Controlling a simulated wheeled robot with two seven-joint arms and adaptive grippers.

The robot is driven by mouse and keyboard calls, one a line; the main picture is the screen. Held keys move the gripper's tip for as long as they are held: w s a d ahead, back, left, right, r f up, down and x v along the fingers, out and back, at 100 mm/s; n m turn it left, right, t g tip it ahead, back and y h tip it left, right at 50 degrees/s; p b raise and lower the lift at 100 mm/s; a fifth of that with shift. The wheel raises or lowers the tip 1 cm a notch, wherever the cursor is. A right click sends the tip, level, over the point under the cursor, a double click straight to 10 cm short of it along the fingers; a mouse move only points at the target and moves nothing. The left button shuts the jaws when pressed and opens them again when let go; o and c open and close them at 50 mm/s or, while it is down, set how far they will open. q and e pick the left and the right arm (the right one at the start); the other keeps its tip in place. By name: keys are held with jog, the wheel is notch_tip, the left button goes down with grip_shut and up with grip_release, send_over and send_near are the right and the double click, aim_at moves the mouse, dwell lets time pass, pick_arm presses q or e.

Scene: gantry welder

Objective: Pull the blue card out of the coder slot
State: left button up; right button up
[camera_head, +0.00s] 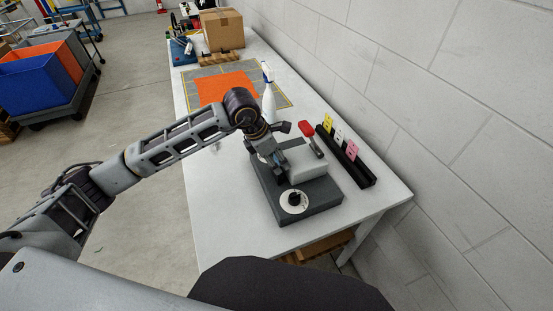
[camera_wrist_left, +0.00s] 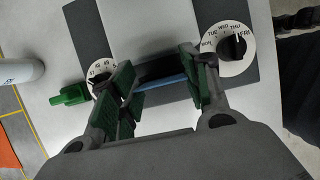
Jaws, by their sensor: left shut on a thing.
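The coder (camera_head: 310,196) is a dark grey base with a light grey block on top and a round dial at its near end. My left gripper (camera_head: 283,163) reaches down over it from the left. In the left wrist view the blue card (camera_wrist_left: 173,82) shows as a thin blue edge between the green-padded fingers, which are shut on it. A dark strip lies right beside the card; I cannot tell how deep the card sits in the slot. Two white dials, a numbered one (camera_wrist_left: 100,72) and one with weekdays (camera_wrist_left: 232,46), flank the fingers. My right gripper is not in view.
A red-handled lever (camera_head: 308,131) stands by the coder. A black rack (camera_head: 352,168) with yellow, white and pink cards is to its right, near the wall. A white bottle (camera_head: 268,98) and an orange cloth (camera_head: 222,88) are behind. The table's left front is clear.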

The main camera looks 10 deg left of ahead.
pick_arm(q)
jog(key=shift+r+p, duration=1.3)
jog(key=shift+r, duration=2)
dwell(0.5)
dwell(0.4)
